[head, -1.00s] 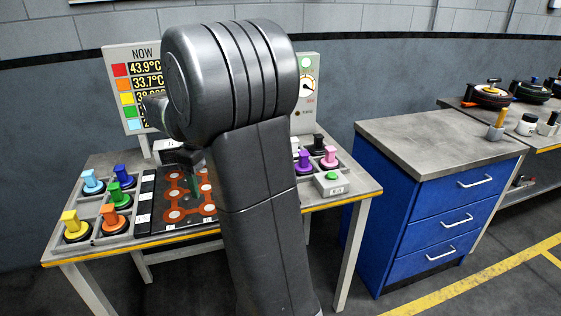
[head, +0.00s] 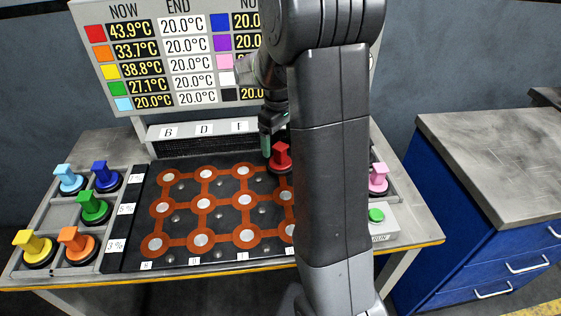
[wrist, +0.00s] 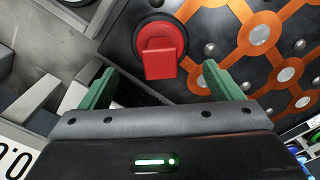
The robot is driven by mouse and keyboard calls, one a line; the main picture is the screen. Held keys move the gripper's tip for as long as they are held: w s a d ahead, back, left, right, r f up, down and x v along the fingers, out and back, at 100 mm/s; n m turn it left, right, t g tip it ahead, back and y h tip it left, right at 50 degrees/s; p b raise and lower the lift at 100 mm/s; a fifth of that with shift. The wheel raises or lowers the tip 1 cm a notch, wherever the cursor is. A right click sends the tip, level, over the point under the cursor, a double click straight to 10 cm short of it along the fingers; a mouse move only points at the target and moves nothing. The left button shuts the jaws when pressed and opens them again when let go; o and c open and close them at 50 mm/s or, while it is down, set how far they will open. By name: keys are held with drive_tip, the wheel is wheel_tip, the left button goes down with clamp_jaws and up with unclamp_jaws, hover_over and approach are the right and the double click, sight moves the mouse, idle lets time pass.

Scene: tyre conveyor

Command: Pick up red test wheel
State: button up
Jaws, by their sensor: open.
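The red test wheel (head: 281,158) has a red upright handle on a dark round base. It stands at the back of the black board with orange tracks (head: 165,225), close to my arm in the head view. In the wrist view the red test wheel (wrist: 160,50) lies just beyond the fingertips, between their lines. My gripper (wrist: 160,78) is open, with its two green fingers apart on either side and nothing between them. In the head view my gripper (head: 268,138) is above and beside the red handle, partly hidden by my arm.
Light blue (head: 69,179), dark blue (head: 105,177), green (head: 93,207), yellow (head: 34,247) and orange (head: 77,244) wheels stand in the left tray. A pink wheel (head: 378,178) and a green button (head: 376,215) are at right. A temperature panel (head: 180,60) stands behind.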

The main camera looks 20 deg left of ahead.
sight(280, 157)
drive_tip(key=shift+s+d+f, duration=0.1)
drive_tip(key=shift+s+f, duration=0.05)
drive_tip(key=shift+f, duration=0.35)
drive_tip(key=shift+d+f+p, duration=0.15)
drive_tip(key=shift+f+p, duration=0.1)
drive_tip(key=shift+f, duration=0.95)
drive_tip(key=shift+d+f+p, duration=0.1)
drive_tip(key=shift+f+p, duration=0.1)
drive_tip(key=shift+f, duration=0.95)
drive_tip(key=c, duration=1.3)
